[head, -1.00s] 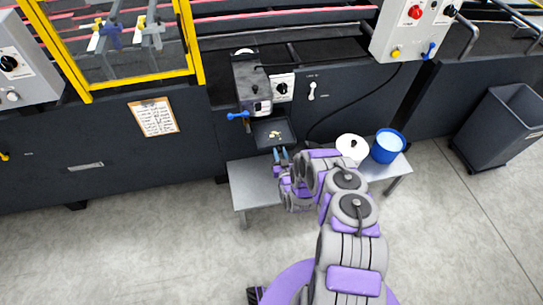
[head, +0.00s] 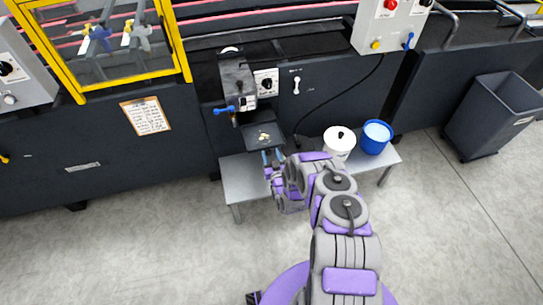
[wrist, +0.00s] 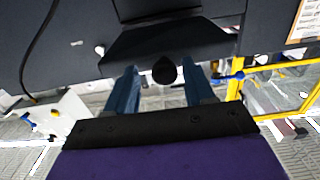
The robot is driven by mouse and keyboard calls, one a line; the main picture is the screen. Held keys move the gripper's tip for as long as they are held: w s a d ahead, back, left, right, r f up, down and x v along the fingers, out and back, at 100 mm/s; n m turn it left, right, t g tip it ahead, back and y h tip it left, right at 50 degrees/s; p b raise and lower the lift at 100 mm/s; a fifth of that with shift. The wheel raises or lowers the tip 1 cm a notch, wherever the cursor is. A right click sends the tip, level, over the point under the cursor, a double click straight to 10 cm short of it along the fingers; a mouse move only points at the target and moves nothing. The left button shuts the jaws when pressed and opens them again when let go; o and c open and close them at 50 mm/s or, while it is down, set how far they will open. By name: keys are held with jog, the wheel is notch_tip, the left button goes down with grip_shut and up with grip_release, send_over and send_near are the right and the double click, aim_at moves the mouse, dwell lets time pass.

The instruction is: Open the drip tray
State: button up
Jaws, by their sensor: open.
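The drip tray (head: 263,137) is a shallow black tray under the grey glue unit on the machine's dark front. Small pale yellowish bits lie in it. In the wrist view its dark body (wrist: 168,42) fills the top middle, with a round dark knob (wrist: 164,70) facing me. My gripper (head: 272,157) is at the tray's near edge in the head view. In the wrist view my gripper (wrist: 161,72) is open, with one blue finger on each side of the knob. I cannot tell whether the fingers touch it.
The grey glue unit (head: 238,82) has a blue lever (head: 223,110). A dark bin (head: 493,117) stands far right. The near floor is clear.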

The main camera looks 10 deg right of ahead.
jog(key=shift+a, duration=0.6)
jog(key=s, duration=1.7)
jog(key=shift+s+d+b, duration=0.15)
jog(key=shift+d+b, duration=0.05)
jog(key=shift+b, duration=0.1)
jog(key=shift+f, duration=0.1)
dwell(0.4)
